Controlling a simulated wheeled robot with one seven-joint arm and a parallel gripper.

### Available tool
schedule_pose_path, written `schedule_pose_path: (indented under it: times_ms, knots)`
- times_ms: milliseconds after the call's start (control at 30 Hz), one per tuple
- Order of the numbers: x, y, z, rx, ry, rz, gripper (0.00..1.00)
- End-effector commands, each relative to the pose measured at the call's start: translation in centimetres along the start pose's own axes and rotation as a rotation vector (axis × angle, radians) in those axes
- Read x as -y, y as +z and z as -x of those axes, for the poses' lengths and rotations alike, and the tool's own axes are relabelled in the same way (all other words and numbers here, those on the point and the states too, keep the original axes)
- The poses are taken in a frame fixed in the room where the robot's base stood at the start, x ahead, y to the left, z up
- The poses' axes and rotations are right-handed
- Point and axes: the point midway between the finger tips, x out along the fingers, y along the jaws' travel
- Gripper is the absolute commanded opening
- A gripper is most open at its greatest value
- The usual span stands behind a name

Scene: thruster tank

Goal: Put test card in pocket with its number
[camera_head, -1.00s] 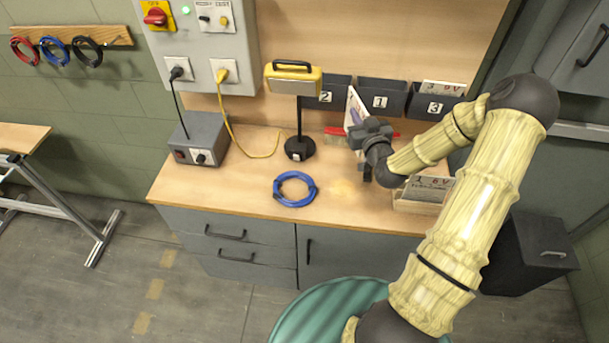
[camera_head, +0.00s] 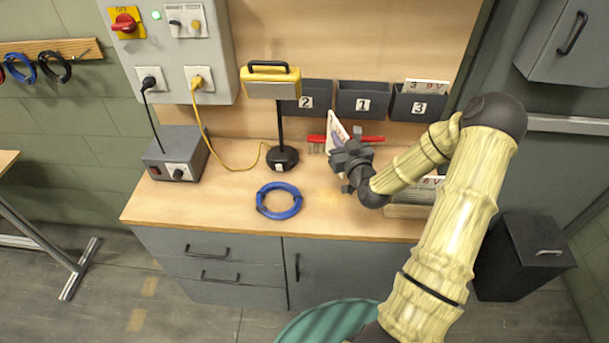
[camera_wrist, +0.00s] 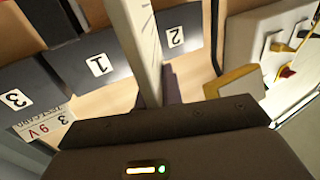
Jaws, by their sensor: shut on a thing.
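My gripper (camera_head: 345,152) is shut on a test card (camera_head: 336,132), which it holds tilted above the bench. The card shows nearly edge-on in the wrist view (camera_wrist: 138,45), so I cannot read its number. Three dark pockets hang on the back panel: pocket 2 (camera_head: 314,89), pocket 1 (camera_head: 347,98) and pocket 3 (camera_head: 405,106). In the wrist view pocket 1 (camera_wrist: 75,70) lies left of the card and pocket 2 (camera_wrist: 190,40) right of it. A card marked 3 and 9 V (camera_head: 426,85) stands in pocket 3. Pockets 1 and 2 look empty.
A tray with another card (camera_head: 430,184) is partly hidden behind my arm. A yellow lamp (camera_head: 270,82) on a black stand is left of the pockets. A red-handled brush (camera_head: 372,138), blue cable coil (camera_head: 278,212) and grey power box (camera_head: 177,155) lie on the bench (camera_head: 225,195).

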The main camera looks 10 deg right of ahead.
Motion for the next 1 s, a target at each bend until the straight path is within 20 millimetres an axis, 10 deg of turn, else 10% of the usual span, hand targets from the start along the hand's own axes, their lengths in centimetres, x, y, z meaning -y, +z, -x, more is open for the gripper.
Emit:
schedule_pose_path:
  times_ms: [333,1000]
  knots:
    - [0.1,4.7,0.0,0.003,0.0,-0.003,0.0]
    - [-0.2,8.0,0.1,0.003,0.005,-0.003,0.0]
